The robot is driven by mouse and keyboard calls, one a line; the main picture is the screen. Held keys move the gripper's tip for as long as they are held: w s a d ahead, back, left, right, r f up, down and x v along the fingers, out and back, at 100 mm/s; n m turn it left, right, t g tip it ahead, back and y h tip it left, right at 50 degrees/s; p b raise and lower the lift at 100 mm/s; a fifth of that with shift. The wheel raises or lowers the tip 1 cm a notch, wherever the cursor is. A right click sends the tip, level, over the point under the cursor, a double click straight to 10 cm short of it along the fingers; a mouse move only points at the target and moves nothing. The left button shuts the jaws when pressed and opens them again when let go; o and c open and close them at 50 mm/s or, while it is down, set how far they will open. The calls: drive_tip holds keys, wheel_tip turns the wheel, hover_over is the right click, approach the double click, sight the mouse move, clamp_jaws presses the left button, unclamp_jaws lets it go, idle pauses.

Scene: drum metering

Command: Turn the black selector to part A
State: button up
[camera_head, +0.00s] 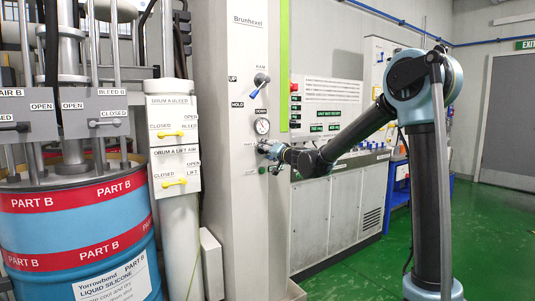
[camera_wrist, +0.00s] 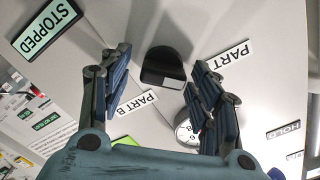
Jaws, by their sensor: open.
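The black selector (camera_wrist: 166,64) shows in the wrist view as a dark rounded knob on the pale panel, with a light patch on its lower edge. A white PART B label (camera_wrist: 137,103) lies below left of it. A second PART label (camera_wrist: 232,57) lies to its right, its last letter hidden by a finger. My gripper (camera_wrist: 162,60) is open, its two fingers on either side of the selector with gaps visible. I cannot tell how deep they reach. In the head view, my gripper (camera_head: 270,150) is at the column's face and hides the selector.
On the column (camera_head: 238,220), a gauge (camera_head: 262,126) and a ram lever (camera_head: 261,80) sit above my gripper. A STOPPED sign (camera_wrist: 47,28) shows in the wrist view. Part B drum (camera_head: 85,235) stands left; green floor is clear right.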

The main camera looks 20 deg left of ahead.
drive_tip(key=v, duration=1.2)
